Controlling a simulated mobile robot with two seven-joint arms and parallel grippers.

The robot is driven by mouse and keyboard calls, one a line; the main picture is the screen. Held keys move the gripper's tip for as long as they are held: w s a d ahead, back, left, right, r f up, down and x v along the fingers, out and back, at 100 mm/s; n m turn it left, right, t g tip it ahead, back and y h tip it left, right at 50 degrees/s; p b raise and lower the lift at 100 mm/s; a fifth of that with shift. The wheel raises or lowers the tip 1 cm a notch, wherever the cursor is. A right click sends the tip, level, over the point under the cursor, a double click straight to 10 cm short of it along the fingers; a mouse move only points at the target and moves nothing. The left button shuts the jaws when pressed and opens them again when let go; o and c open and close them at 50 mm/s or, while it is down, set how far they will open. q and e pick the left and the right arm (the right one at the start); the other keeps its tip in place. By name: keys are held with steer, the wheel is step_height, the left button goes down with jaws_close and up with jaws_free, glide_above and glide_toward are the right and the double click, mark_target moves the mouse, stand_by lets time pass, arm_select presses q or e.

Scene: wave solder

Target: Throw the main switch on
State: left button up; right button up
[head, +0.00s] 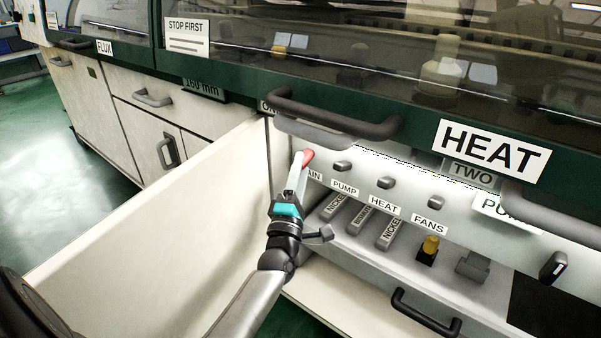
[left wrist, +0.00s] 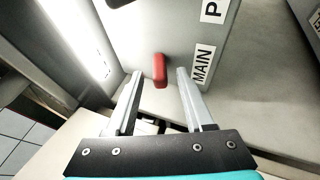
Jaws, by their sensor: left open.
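The main switch is a red lever (left wrist: 160,71) on the pale panel, beside a label reading MAIN (left wrist: 203,65). In the head view the red lever (head: 308,157) shows just beyond the tips of my left gripper (head: 297,165). In the left wrist view my left gripper (left wrist: 157,84) is open, with one finger on each side of the lever's line. The lever appears between the fingertips or just past them; I cannot tell whether they touch it. My right gripper is not in view.
Grey switches stand beside it over the labels PUMP (head: 344,187), HEAT (head: 384,204) and FANS (head: 428,226). A dark handle (head: 335,118) juts out above the panel. A pale open door (head: 150,230) stands to the left of my arm. Labelled grey bars (head: 362,220) lie below.

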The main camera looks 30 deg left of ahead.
arm_select(q)
steer(key=shift+c, duration=0.3)
jaws_close()
stand_by(0.3)
